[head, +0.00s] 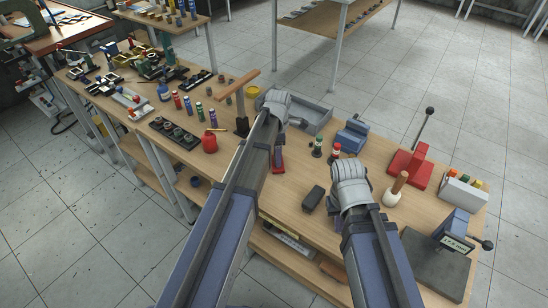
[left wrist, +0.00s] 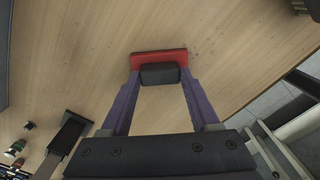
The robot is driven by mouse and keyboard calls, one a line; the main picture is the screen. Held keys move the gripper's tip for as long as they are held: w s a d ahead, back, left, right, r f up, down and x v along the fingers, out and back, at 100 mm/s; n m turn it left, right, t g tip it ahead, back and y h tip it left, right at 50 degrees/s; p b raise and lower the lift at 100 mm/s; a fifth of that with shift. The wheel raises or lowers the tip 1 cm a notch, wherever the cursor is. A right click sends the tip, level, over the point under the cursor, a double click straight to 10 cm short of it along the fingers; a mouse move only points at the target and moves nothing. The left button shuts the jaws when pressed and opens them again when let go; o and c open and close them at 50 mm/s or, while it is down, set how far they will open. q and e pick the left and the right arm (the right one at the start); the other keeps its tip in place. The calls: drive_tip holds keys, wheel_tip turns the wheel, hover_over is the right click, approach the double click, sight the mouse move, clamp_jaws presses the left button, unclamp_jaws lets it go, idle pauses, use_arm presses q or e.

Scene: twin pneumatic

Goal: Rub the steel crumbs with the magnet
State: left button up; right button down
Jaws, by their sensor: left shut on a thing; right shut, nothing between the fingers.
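In the left wrist view, the purple fingers of my left gripper (left wrist: 159,82) are shut on the magnet, a red bar (left wrist: 158,55) with a dark block on its near side. The bar is over bare wood; whether it touches the wood I cannot tell. A few tiny dark specks (left wrist: 205,48), likely steel crumbs, lie just right of the bar. In the head view, the magnet's red end (head: 278,160) shows beside my left forearm, which hides much of the gripper. My right gripper (head: 349,172) is above the bench further right, shut and empty, its fingertips mostly hidden by its wrist.
A dark block (head: 313,197) lies on the bench between my arms. A grey tray (head: 312,113), a blue vice (head: 351,136) and a red lever press (head: 408,168) stand toward the far and right side.

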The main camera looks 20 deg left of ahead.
use_arm(q)
drive_tip(key=shift+w+d, duration=0.25)
drive_tip(key=shift+w, duration=0.5)
drive_tip(key=shift+w+d, duration=0.3)
drive_tip(key=shift+w, duration=0.4)
drive_tip(key=shift+w+d, duration=0.25)
drive_tip(key=shift+w, duration=0.5)
drive_tip(key=shift+a, duration=0.1)
drive_tip(key=shift+w+a+f, duration=0.15)
drive_tip(key=shift+a, duration=0.65)
use_arm(e)
drive_tip(key=shift+f, duration=0.15)
use_arm(q)
drive_tip(key=shift+s+a, duration=0.35)
drive_tip(key=shift+s, duration=0.5)
drive_tip(key=shift+s+a, duration=0.3)
drive_tip(key=shift+s, duration=0.55)
